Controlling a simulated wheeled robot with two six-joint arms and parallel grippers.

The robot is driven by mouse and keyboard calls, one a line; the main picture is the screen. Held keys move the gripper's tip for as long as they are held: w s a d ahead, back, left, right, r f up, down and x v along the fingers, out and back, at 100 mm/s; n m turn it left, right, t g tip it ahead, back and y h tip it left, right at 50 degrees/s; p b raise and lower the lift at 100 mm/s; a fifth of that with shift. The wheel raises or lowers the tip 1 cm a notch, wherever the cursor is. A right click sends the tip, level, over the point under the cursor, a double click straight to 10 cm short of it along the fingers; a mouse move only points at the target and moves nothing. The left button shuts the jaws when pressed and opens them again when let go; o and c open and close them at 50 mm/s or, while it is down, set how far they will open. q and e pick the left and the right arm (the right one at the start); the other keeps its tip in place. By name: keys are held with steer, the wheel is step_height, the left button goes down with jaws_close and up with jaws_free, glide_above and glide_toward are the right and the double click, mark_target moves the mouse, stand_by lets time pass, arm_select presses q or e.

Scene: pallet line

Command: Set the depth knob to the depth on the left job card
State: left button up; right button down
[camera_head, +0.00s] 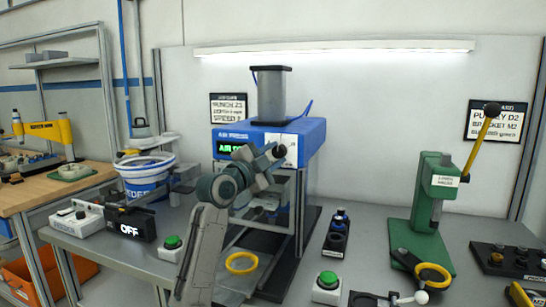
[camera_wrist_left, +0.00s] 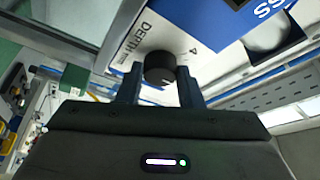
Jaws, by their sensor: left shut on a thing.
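The black depth knob (camera_wrist_left: 160,67) sits on the white panel of the blue press, with "DEPTH mm" and a "4" printed beside it. A pale index mark on it is too small to read surely. My left gripper (camera_wrist_left: 160,88) is shut on the knob, one finger on each side. In the head view the left gripper (camera_head: 273,156) reaches the front of the blue press (camera_head: 306,131) and mostly hides the knob. The left job card (camera_head: 229,108) hangs on the wall behind the press; its depth line is too blurred to read. My right gripper is out of view.
A green lever press (camera_head: 436,185) with a yellow handle stands at right, near the right card (camera_head: 497,121).

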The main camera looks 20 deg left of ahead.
arm_select(q)
steer(key=o, duration=1)
steer(key=shift+s+a, duration=0.1)
steer(key=shift+s, duration=0.1)
steer(key=shift+b+v, duration=0.9)
steer(key=shift+v, duration=4.3)
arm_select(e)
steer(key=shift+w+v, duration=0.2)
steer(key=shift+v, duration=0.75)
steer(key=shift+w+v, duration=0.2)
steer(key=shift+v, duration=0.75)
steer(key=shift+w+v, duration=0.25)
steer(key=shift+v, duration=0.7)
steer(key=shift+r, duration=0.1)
